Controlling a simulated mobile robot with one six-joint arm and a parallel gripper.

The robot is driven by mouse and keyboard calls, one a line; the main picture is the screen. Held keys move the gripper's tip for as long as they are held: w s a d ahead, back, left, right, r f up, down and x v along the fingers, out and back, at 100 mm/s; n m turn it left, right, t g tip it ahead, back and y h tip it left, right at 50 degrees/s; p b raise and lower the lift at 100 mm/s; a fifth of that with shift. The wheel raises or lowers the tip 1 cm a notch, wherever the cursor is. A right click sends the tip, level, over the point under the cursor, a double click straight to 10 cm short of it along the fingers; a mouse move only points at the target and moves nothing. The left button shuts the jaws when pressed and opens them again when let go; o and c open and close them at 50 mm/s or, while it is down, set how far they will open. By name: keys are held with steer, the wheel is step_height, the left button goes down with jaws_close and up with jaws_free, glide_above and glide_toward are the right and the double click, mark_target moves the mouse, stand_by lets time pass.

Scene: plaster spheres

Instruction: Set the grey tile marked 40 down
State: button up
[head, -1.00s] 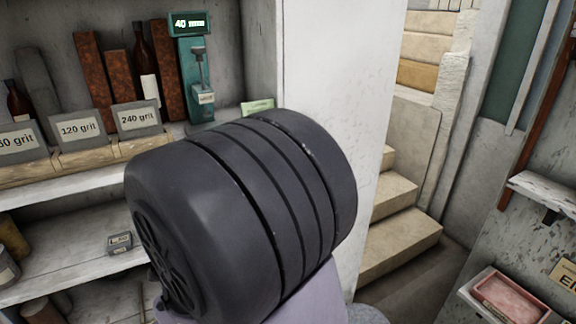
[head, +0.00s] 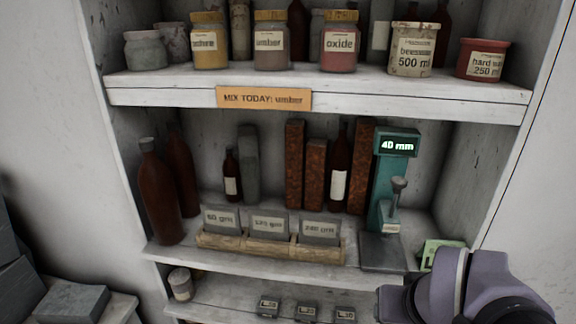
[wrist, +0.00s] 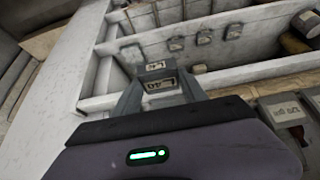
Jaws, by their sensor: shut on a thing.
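In the wrist view my gripper (wrist: 160,88) is shut on a small grey tile (wrist: 161,84) with a pale label that reads 40. The tile is between the two grey fingers, in front of pale shelving. I cannot tell whether it touches a surface. In the head view the gripper and the held tile are out of sight; only part of my arm shows at the lower right.
Several small grey tiles stand spaced along a shelf, seen in the head view (head: 307,311) and the wrist view (wrist: 176,43). Above are a wooden grit rack (head: 270,247) and a green gauge (head: 388,190) reading 40 mm. Shelf walls and boards are close.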

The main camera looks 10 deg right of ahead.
mark_target(386, 241)
steer(key=w+d, duration=0.1)
steer(key=w, duration=0.3)
steer(key=w+d, duration=0.1)
steer(key=w, duration=0.3)
steer(key=w+d, duration=0.1)
steer(key=w, duration=0.3)
steer(key=shift+w+d, duration=0.15)
steer(key=shift+d, duration=0.2)
steer(key=w, duration=0.2)
steer(key=w+d, duration=0.1)
steer(key=w, duration=0.1)
steer(key=shift+w+d+f, duration=0.1)
steer(key=shift+f, duration=0.25)
steer(key=shift+s, duration=0.25)
steer(key=o, duration=1.5)
steer(key=shift+w+f, duration=0.1)
steer(key=shift+o, duration=0.2)
